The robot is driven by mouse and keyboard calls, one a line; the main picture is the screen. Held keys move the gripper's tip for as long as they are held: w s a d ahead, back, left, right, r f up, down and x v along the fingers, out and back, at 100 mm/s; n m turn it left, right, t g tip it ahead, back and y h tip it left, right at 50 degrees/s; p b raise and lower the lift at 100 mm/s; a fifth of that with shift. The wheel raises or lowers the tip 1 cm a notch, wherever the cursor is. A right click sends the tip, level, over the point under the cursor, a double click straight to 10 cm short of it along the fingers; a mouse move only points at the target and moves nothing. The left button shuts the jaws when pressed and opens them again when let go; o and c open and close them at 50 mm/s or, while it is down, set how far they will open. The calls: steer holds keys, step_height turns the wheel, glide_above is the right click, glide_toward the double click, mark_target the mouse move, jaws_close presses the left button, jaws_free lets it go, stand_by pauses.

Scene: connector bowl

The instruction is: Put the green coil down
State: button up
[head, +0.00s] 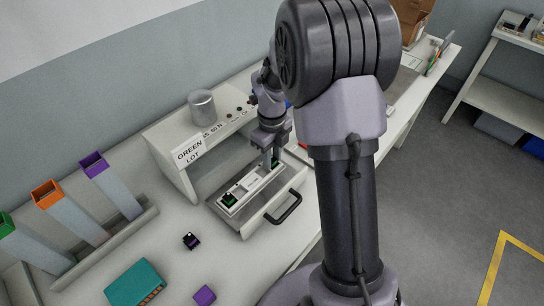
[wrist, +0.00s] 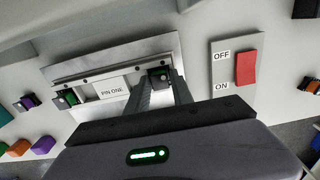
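My gripper (head: 272,160) is low over the right end of a pale fixture plate (head: 250,188) in an open drawer (head: 262,218). In the wrist view my gripper (wrist: 161,80) has its fingers on both sides of a dark green coil (wrist: 160,72) and appears shut on it. The coil is at the right end of the plate, and whether it is fully seated is hidden. A second green coil (head: 229,199) sits at the plate's other end, and it also shows in the wrist view (wrist: 66,98). A "PIN ONE" label (wrist: 113,89) lies between them.
The white "GREEN LOT" station (head: 185,150) stands behind the drawer, with a metal cylinder (head: 202,106) on top. The drawer handle (head: 285,207) sticks out in front. A red switch (wrist: 246,68) is right of the plate. A small black part (head: 191,241), teal block (head: 135,284) and purple block (head: 204,295) lie left.

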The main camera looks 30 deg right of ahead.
steer(key=shift+o, duration=1)
steer(key=shift+r, duration=0.1)
step_height(320, 180, up, 12)
steer(key=p, duration=0.5)
steer(key=s+a+r+n+t, duration=0.2)
steer(key=s+a+r+n, duration=0.3)
steer(key=r+n, duration=0.3)
steer(key=s+a+r+n+t+y, duration=0.1)
steer(key=s+a+n, duration=0.3)
steer(key=s+n, duration=0.4)
steer(key=s+a+r+n+t+y, duration=0.1)
steer(key=s+a+r+n+t, duration=0.1)
steer(key=s+n, duration=0.6)
steer(key=a+r+n, duration=0.1)
steer(key=a+n, duration=0.1)
steer(key=n, duration=0.1)
steer(key=shift+s+a+r+t, duration=0.2)
steer(key=shift+t, duration=0.2)
